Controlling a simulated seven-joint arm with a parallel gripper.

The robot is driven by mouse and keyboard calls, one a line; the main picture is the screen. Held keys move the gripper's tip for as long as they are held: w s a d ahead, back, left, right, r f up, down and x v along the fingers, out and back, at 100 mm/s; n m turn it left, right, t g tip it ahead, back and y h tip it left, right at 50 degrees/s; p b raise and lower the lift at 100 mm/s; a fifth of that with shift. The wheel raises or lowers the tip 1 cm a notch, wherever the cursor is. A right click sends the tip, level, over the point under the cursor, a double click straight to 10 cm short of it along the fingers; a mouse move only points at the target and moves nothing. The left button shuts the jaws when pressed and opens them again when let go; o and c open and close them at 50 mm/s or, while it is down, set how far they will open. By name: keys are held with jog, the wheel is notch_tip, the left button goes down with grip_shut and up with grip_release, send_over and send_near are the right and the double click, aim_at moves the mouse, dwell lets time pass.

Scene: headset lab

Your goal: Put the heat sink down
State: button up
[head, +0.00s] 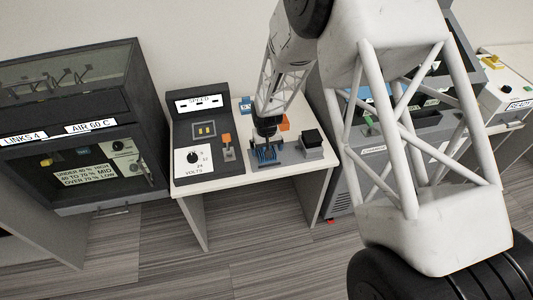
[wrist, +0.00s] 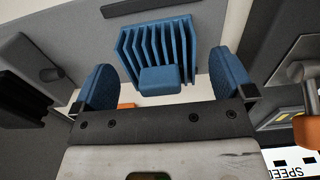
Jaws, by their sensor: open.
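The blue finned heat sink (wrist: 158,50) is in the upper middle of the wrist view, with a small block on its near side. It also shows in the head view (head: 265,154), on or just over a grey piece on the white table, partly covered by my gripper (head: 266,140). In the wrist view my gripper (wrist: 163,68) is open, with blue finger pads left and right of the heat sink and a gap visible on both sides. Whether the heat sink rests fully flat is hard to tell.
Left of it on the white table (head: 185,182) stands a dark control panel (head: 203,105) with an orange-topped lever. Right is a grey block with a black top (head: 312,143). An orange piece (head: 284,124) lies behind. A dark cabinet (head: 75,120) stands farther left.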

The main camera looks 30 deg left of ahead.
jog(key=shift+f, duration=1.15)
jog(key=c, duration=1.1)
jog(key=shift+r, duration=0.15)
jog(key=shift+r, duration=0.75)
notch_tip(320, 180, up, 2)
jog(key=shift+r, duration=0.1)
jog(key=s+d, duration=0.7)
jog(key=s+d+r, duration=0.1)
jog(key=s+d, duration=0.3)
jog(key=shift+s+d, duration=0.1)
jog(key=shift+s, duration=0.05)
